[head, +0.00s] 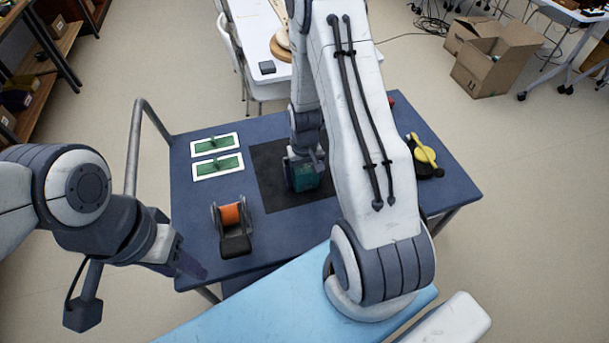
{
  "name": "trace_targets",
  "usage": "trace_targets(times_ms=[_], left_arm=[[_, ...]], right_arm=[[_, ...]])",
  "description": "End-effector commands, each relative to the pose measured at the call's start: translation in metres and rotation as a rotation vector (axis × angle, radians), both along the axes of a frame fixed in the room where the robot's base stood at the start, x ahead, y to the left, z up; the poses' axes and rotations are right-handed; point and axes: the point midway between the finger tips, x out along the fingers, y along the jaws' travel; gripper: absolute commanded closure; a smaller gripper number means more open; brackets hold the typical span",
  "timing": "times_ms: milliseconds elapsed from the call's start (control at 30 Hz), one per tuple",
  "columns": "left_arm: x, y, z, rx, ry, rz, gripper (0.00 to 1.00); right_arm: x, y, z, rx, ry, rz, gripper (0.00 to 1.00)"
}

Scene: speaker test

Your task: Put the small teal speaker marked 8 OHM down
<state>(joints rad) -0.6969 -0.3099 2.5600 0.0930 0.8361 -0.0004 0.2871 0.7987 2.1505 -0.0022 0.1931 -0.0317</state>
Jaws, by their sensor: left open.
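A small teal speaker (305,179) is at the dark mat (270,165) on the blue table; I cannot tell whether it rests on the mat or hangs just above it. Its marking cannot be read. My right gripper (305,162) comes down from above and is shut on the speaker, with the fingers partly hidden. My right arm covers the right part of the mat. My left gripper (190,266) is open and empty at the table's front left edge, away from the speaker.
Two white-framed green panels (216,166) lie on the table's left. A dark holder with an orange spool (231,215) stands in front of them. A yellow and black device (425,155) lies at the right. A metal handle rail (133,150) rises at the left edge.

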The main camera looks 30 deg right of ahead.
Motion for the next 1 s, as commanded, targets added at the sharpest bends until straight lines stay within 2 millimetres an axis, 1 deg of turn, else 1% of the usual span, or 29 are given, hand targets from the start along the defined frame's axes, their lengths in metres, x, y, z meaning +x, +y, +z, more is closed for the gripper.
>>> trace_targets(times_ms=[133,200,267,367,600,700,833,1000], left_arm=[[0.0,0.0,0.001,0.0,0.0,0.0,0.5],[0.0,0.0,0.004,0.0,0.0,0.0,0.5],[0.0,0.0,0.002,0.0,0.0,0.0,0.5],[0.0,0.0,0.001,0.0,0.0,0.0,0.5],[0.0,0.0,0.001,0.0,0.0,0.0,0.5],[0.0,0.0,0.001,0.0,0.0,0.0,0.5],[0.0,0.0,0.001,0.0,0.0,0.0,0.5],[0.0,0.0,0.001,0.0,0.0,0.0,0.5]], right_arm=[[0.0,0.0,0.001,0.0,0.0,0.0,0.0],[0.0,0.0,0.005,0.0,0.0,0.0,0.0],[0.001,0.0,0.009,-0.001,-0.002,0.0,0.0],[0.001,0.0,0.025,-0.002,-0.006,0.0,0.0],[0.002,0.0,0.078,-0.002,-0.007,0.0,0.0],[0.001,0.0,0.097,-0.002,-0.006,0.0,0.0],[0.001,0.0,0.114,-0.001,-0.003,0.0,0.0],[0.0,0.0,0.123,0.0,-0.001,0.0,0.0]])
